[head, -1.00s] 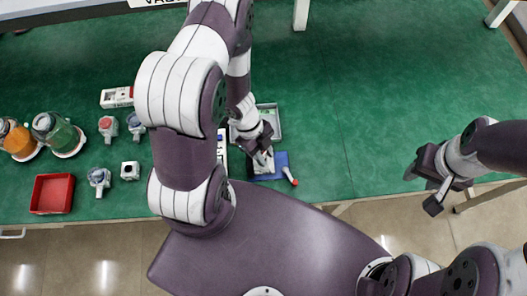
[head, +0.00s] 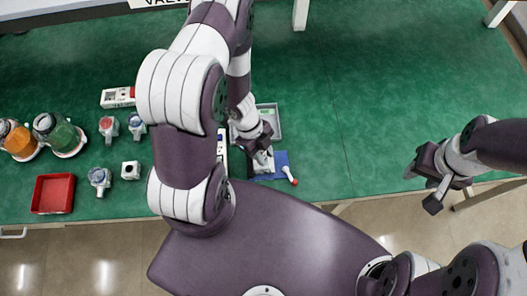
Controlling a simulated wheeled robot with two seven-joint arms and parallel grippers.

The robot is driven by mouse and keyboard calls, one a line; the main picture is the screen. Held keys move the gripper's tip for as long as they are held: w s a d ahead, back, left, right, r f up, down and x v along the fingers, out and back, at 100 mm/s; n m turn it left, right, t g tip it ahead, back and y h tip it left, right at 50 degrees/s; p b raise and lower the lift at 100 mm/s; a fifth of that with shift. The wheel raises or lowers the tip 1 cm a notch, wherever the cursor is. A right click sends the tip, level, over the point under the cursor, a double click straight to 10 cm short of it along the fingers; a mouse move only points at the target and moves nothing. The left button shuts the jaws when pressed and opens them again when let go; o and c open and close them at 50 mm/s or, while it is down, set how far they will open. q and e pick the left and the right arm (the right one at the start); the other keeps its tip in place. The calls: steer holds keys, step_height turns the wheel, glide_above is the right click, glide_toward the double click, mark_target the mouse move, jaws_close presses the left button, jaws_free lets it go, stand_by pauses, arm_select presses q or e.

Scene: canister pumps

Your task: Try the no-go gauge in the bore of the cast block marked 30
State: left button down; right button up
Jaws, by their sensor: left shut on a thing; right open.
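My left gripper (head: 263,154) is low over the blue mat (head: 281,158), at the mat's left part. It is shut on a small pale object (head: 264,166), which the fingers partly cover. I cannot tell whether this is the cast block, and no number is readable. A white-handled tool with a red end (head: 289,175), perhaps a gauge, lies at the mat's lower right edge, apart from the fingers. A white cube with a dark opening (head: 130,170) stands far to the left. My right gripper (head: 437,190) is open and empty near the table's front edge, at the right.
A grey tray (head: 276,122) lies behind the blue mat. To the left are a red tray (head: 52,194), a green jar (head: 58,132), an orange jar (head: 17,139), several small pump parts (head: 109,127) and a white-red box (head: 117,97). The green table (head: 370,90) is clear right of the mat.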

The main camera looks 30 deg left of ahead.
arm_select(q)
steer(key=shift+f+b, duration=0.35)
steer(key=shift+f, duration=0.15)
stand_by(0.4)
stand_by(0.6)
steer(key=shift+r+p, duration=0.5)
steer(key=shift+p, duration=0.15)
steer(key=shift+f, duration=0.1)
steer(key=shift+p, duration=0.35)
stand_by(0.3)
steer(key=shift+f+b, duration=0.4)
steer(key=shift+f, duration=0.05)
stand_by(0.3)
steer(key=shift+r, duration=0.15)
stand_by(0.5)
